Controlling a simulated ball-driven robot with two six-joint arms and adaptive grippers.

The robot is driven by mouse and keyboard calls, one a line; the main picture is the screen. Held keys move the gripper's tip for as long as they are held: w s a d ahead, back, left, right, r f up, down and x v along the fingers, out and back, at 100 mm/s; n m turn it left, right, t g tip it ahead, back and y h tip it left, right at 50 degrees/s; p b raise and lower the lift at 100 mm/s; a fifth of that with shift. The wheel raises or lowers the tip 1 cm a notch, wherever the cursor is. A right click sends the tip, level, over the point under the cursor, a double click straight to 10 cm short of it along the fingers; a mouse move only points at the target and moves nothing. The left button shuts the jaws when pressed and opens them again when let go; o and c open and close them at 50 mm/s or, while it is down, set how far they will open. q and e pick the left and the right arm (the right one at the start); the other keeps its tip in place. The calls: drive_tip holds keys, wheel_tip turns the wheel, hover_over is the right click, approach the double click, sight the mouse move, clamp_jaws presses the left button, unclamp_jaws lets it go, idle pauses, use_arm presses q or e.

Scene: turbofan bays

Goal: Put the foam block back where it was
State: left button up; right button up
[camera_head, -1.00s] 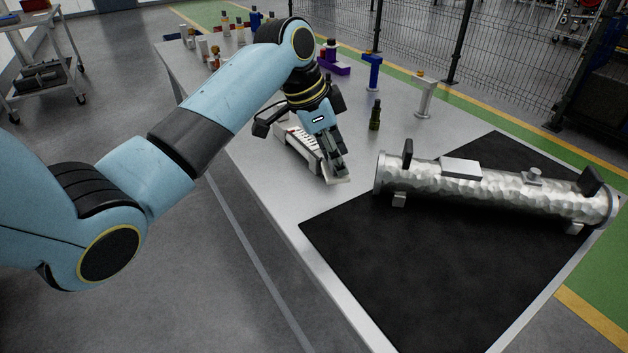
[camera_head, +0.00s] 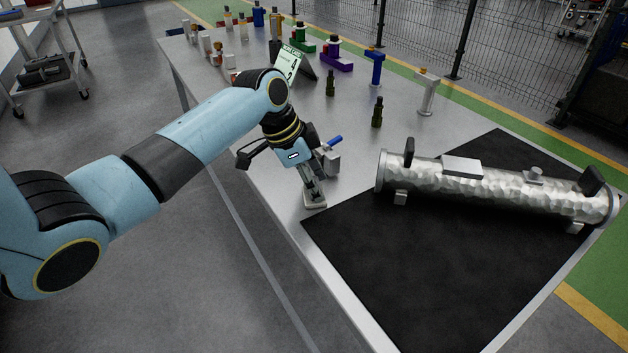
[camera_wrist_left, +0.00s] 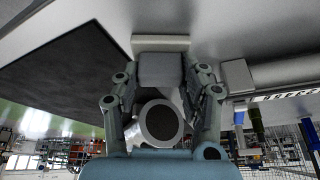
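My left gripper (camera_head: 315,194) is low over the near-left edge of the table, beside the corner of the black mat. A grey block with a pale flat plate at its end, which looks like the foam block (camera_wrist_left: 160,70), sits between its fingers in the left wrist view. The pale plate (camera_head: 315,204) shows at the fingertips in the head view, at or just above the table; I cannot tell whether it touches. The fingers appear closed on the block. My right gripper is not in view.
A dented metal cylinder (camera_head: 480,185) lies across the black mat (camera_head: 400,270). A grey item with a blue part (camera_head: 333,144) stands right behind my gripper. A tablet (camera_head: 288,62), bottles and coloured fixtures stand farther back. The mat's front is clear.

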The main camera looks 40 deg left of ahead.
use_arm(q)
drive_tip(key=o, duration=0.4)
drive_tip(key=v, duration=1.2)
drive_tip(key=shift+r, duration=0.15)
